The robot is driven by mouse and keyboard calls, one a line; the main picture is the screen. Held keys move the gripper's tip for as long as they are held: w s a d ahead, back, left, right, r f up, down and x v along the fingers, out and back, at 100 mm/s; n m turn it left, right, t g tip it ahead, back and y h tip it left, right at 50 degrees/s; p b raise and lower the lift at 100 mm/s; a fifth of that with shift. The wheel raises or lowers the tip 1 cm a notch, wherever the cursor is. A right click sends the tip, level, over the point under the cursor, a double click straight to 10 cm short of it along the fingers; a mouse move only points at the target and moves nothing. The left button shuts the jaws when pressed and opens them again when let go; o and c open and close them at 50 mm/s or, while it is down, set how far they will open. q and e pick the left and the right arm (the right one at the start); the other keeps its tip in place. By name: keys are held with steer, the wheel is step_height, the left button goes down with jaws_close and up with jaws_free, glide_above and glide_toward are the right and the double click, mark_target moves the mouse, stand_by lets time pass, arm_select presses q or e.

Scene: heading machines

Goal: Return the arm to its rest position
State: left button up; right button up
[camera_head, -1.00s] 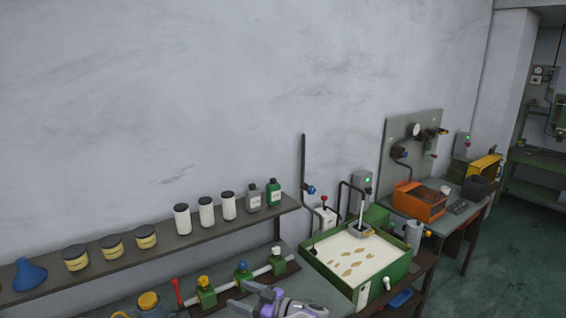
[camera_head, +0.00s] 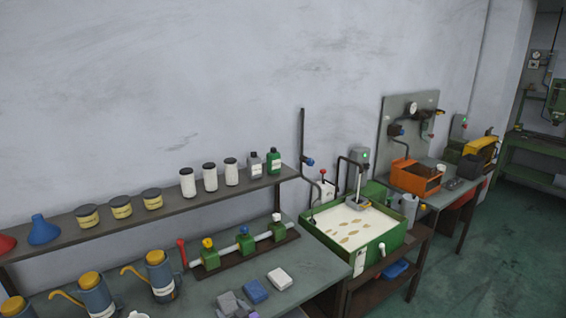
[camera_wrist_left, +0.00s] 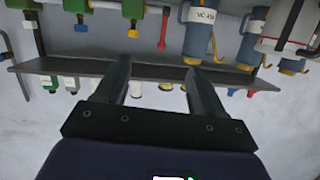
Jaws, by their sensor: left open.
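My left gripper shows in the left wrist view (camera_wrist_left: 158,72), its two dark fingers apart with nothing between them. That view is upside down, with a shelf and bench items beyond the fingers. In the head view only a small purple part, probably of my left arm, shows at the bottom edge beside a grey piece; whether that piece is the gripper or a block on the bench, I cannot tell. My right gripper is in neither view.
The bench holds oil cans (camera_head: 160,275), a valve rail (camera_head: 246,247), a blue block (camera_head: 255,291) and a white block (camera_head: 280,278). A shelf (camera_head: 170,222) with jars and bottles runs above. A green tank (camera_head: 355,238) of pale liquid stands right; floor is free beyond.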

arm_select(q)
steer(key=s+f+m+g+h+b, duration=0.1)
steer(key=s+f+h+b, duration=0.2)
steer(key=f, duration=0.5)
steer(key=s+d+f+m+g+h+b, duration=0.1)
steer(key=s+f+g+h+b, duration=0.1)
steer(key=s+f, duration=0.45)
steer(key=s+f+m+g+h+b, duration=0.1)
steer(key=s+f+h+b, duration=0.15)
steer(key=f, duration=0.75)
steer(key=s+d+f+g+h+b, duration=0.2)
steer(key=s, duration=0.6)
steer(key=s+d+f+m+g+h+b, duration=0.1)
steer(key=s+d+f+g+h, duration=0.1)
steer(key=s, duration=0.6)
steer(key=s+d+f+g+h+b, duration=0.1)
steer(key=s+f+g+h+b, duration=0.1)
steer(key=s, duration=0.6)
steer(key=shift+s+d+f+g+b, duration=0.3)
steer(key=shift+s+d+f+g, duration=0.1)
steer(key=shift+f+g, duration=0.5)
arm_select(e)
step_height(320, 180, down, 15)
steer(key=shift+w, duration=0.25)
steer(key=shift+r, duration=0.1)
